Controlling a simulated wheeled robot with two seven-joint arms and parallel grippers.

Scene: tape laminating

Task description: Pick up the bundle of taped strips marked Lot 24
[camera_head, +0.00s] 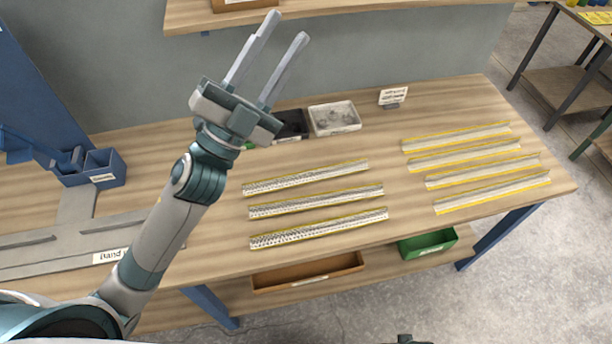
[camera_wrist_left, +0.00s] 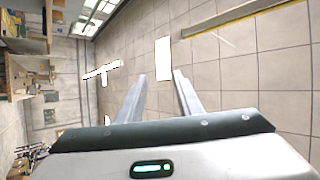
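Long taped strips lie flat on the wooden workbench in two groups. Three speckled strips with yellow edges (camera_head: 317,208) lie in the middle. Several paler yellow-edged strips (camera_head: 475,170) lie to the right. I cannot read a Lot 24 mark on any of them. My left gripper (camera_head: 287,27) is raised above the back of the bench, its two long fingers apart and nothing between them. The left wrist view also shows the open fingers (camera_wrist_left: 160,76), with the room beyond and no strips. I cannot make out my right gripper.
A grey tray (camera_head: 335,118), a dark tray (camera_head: 292,124) and a small sign (camera_head: 393,96) stand at the back. A blue bin (camera_head: 95,168) is at left. An orange-brown tray (camera_head: 308,271) and green bin (camera_head: 428,243) sit below the front edge. A shelf (camera_head: 330,8) overhangs.

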